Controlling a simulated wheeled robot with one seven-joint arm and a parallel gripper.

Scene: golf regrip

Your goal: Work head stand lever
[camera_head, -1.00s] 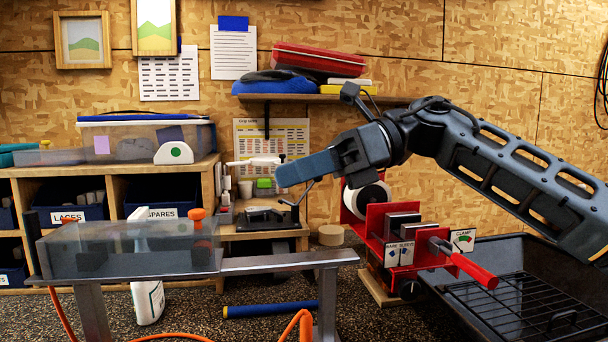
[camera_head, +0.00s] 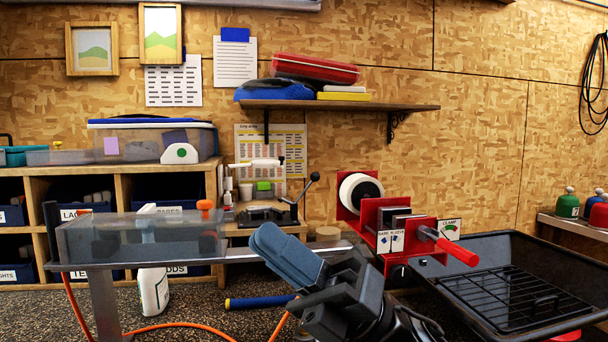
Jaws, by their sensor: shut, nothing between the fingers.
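A red stand (camera_head: 371,214) with a white roll, grey plates and signs reading "BARE", "SLEEVE" and "CLAMP" stands right of centre. A lever with a red handle (camera_head: 456,249) sticks out of its right side, pointing down and right. Another lever, with a black knob (camera_head: 314,176), rises from a small black device (camera_head: 262,216) on the back bench. I cannot tell from the picture which lever belongs to the head stand. My gripper (camera_head: 264,240) is shut and empty, low in the middle, in front of the red stand's left side and apart from both handles.
A clear tank (camera_head: 130,238) on a metal frame is at the left, with a spray bottle (camera_head: 153,290) below it. A black tray with a wire grate (camera_head: 510,300) is at the right. A wall shelf (camera_head: 350,105) hangs above. Orange hose lies on the floor.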

